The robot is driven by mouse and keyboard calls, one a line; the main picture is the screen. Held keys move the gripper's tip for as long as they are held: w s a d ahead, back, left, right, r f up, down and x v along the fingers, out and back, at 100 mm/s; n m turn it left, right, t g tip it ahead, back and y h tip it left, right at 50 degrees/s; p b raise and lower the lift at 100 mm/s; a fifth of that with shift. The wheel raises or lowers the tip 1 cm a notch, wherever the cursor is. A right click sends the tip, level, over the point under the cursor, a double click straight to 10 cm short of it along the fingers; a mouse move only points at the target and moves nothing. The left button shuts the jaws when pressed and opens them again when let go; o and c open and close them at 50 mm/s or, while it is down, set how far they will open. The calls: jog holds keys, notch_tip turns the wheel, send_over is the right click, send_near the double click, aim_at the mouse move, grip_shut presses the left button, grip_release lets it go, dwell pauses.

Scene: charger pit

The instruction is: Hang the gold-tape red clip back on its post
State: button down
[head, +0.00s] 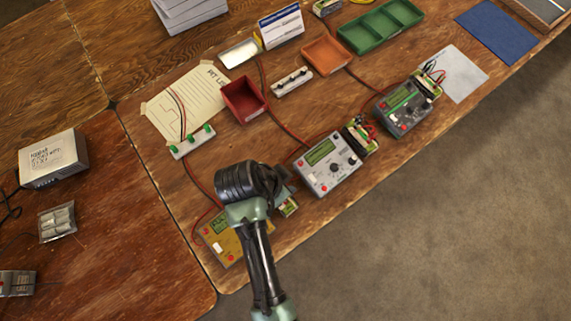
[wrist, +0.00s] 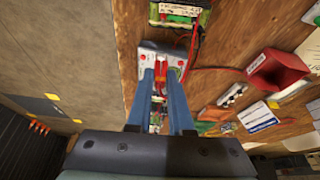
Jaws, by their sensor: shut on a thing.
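My gripper (head: 284,190) is over the near edge of the bench in the head view, mostly hidden behind my dark wrist. In the wrist view my two blue fingers (wrist: 163,76) are close together, with a small red clip (wrist: 160,77) between their tips. Gold tape on it cannot be made out. The fingertips overlap the grey-white charger (wrist: 148,48) in this view; I cannot tell if they touch it. The same charger shows in the head view (head: 318,178). A white strip with green posts (head: 192,142) lies left of it, and another white post strip (head: 292,82) lies behind.
A yellow charger (head: 218,246) is partly behind my wrist. A dark grey charger (head: 403,108) stands at the right. A red tray (head: 242,98), an orange tray (head: 326,56) and a green tray (head: 381,26) stand behind. Red leads cross the bench. Open floor lies at lower right.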

jog(key=shift+r+p, duration=0.15)
jog(key=shift+p, duration=0.25)
send_over(203, 230)
jog(key=f, duration=0.1)
jog(key=shift+f+b, duration=0.4)
jog(key=shift+f, duration=0.15)
jog(key=shift+f+b, duration=2.6)
jog(key=shift+f, duration=0.8)
jog(key=shift+f, duration=0.15)
jog(key=c, duration=0.7)
grip_release()
jog(key=shift+c, duration=0.2)
